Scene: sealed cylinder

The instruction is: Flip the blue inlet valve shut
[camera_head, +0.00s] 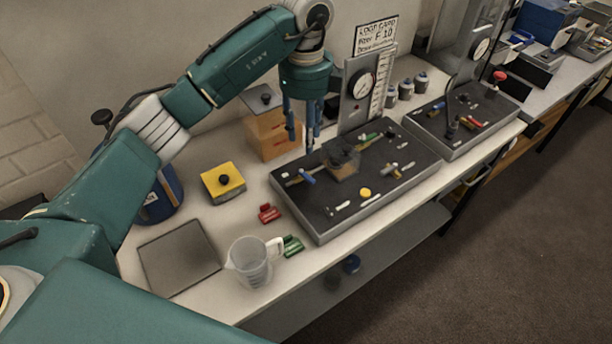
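The blue inlet valve handle (307,177) is at the left part of the dark panel (320,213) of the nearer bench rig. It lies at a slant beside a brass-coloured fitting; I cannot tell its exact turn. My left gripper (303,142) points down above the back left part of the panel, above and behind the blue handle and apart from it. Its fingers are spread with a gap and nothing shows between them. My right gripper is not in view.
A gauge board (360,90) stands behind the panel. An orange-brown box (268,134) is behind the gripper. A yellow block (222,182), red piece (269,214), green piece (292,246), clear jug (250,262) and grey plate (178,256) are at left. A second rig (463,118) stands right.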

